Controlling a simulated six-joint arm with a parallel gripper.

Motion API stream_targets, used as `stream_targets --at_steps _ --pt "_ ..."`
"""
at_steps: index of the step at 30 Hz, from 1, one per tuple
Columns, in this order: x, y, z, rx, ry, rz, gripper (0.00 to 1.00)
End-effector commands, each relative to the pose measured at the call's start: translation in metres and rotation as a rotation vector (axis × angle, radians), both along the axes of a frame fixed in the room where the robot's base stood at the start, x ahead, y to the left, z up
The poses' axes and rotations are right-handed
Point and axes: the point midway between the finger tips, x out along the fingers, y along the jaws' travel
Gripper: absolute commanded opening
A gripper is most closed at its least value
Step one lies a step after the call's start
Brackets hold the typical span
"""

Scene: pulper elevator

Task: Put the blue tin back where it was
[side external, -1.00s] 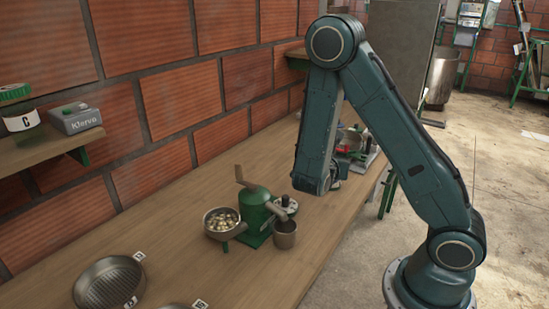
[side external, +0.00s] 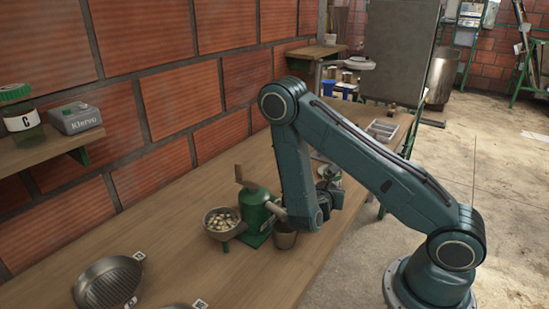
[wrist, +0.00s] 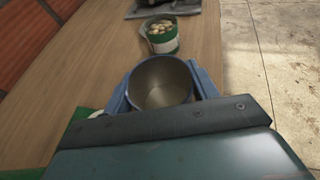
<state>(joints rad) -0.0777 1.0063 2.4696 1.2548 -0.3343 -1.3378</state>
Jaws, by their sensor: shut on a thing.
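A round, open, empty metal tin (wrist: 161,83) sits between the jaws of my gripper in the wrist view. Its inside is bare metal; its outer colour hardly shows. My gripper (wrist: 162,90) is shut on it, with blue-grey fingers along both sides. In the side view my gripper (side external: 328,190) is low over the bench, just right of the green pulper (side external: 257,212), partly behind my arm. The held tin cannot be made out there. A small cup (side external: 285,237) stands at the pulper's front right, close to my wrist.
A pan of pale beans (side external: 222,220) is left of the pulper. In the wrist view, a green-and-white can of beans (wrist: 161,38) stands beyond the held tin. Flat pans (side external: 108,281) lie in front. A divided tray (side external: 381,130) is farther back.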

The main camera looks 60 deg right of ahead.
Motion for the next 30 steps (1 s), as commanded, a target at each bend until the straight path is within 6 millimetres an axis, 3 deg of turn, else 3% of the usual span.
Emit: stream_targets --at_steps 10,22,30 --pt "0.0 0.0 -0.005 -0.001 0.0 0.001 0.14" --pt "0.0 0.0 -0.034 -0.001 0.0 0.001 0.14" --pt "0.0 0.0 -0.037 -0.001 -0.002 0.001 0.14"
